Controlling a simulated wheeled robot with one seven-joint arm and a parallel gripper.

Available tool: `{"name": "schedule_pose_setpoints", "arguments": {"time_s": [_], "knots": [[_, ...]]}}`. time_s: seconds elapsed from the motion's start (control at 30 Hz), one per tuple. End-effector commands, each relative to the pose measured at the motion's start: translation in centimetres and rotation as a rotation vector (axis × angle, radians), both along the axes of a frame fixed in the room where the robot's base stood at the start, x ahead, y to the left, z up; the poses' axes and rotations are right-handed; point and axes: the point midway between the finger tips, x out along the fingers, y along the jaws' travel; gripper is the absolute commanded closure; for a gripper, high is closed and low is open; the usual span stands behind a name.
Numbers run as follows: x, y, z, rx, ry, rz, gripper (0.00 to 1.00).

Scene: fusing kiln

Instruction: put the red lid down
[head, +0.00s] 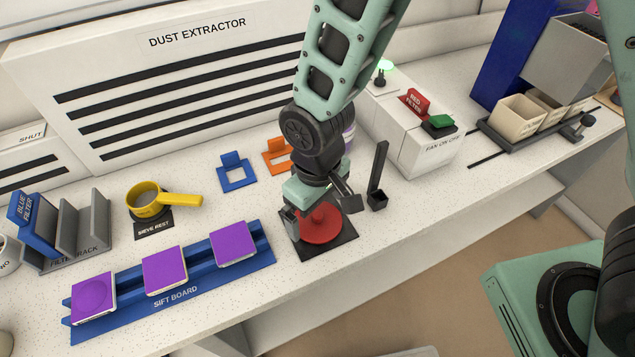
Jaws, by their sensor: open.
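The red lid (321,226) rests on a dark square pad (329,246) near the front edge of the bench. It looks round and lies flat. My gripper (318,207) is right over the lid, pointing down, with one finger on each side of its upper part. The gripper is open. The top of the lid is partly hidden by the gripper, and I cannot tell whether the fingers touch it.
The blue sift board (180,290) with purple-topped squares lies to the left. A yellow sieve (148,200), blue bracket (236,175) and orange bracket (273,157) stand behind. The fan box (425,148) is at right.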

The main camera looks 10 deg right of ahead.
Motion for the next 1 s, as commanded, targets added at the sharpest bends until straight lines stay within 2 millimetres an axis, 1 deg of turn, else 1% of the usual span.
{"name": "schedule_pose_setpoints", "arguments": {"time_s": [0.2,0.4,0.5,0.6,0.77,0.87,0.97,1.0], "knots": [[0.1,0.1,4.2,0.006,-0.006,0.0,0.0],[0.1,0.0,7.9,0.004,-0.005,-0.001,0.0],[0.1,0.0,9.2,0.002,-0.003,-0.001,0.0],[0.0,0.0,10.0,0.001,-0.002,0.0,0.0],[-0.1,-0.1,10.5,0.001,0.001,0.0,0.0],[-0.8,-0.6,11.2,0.013,0.005,-0.004,0.0],[-3.0,-2.1,12.7,0.037,0.013,-0.004,0.0],[-4.1,-2.9,13.3,0.046,0.015,-0.005,0.0]]}}
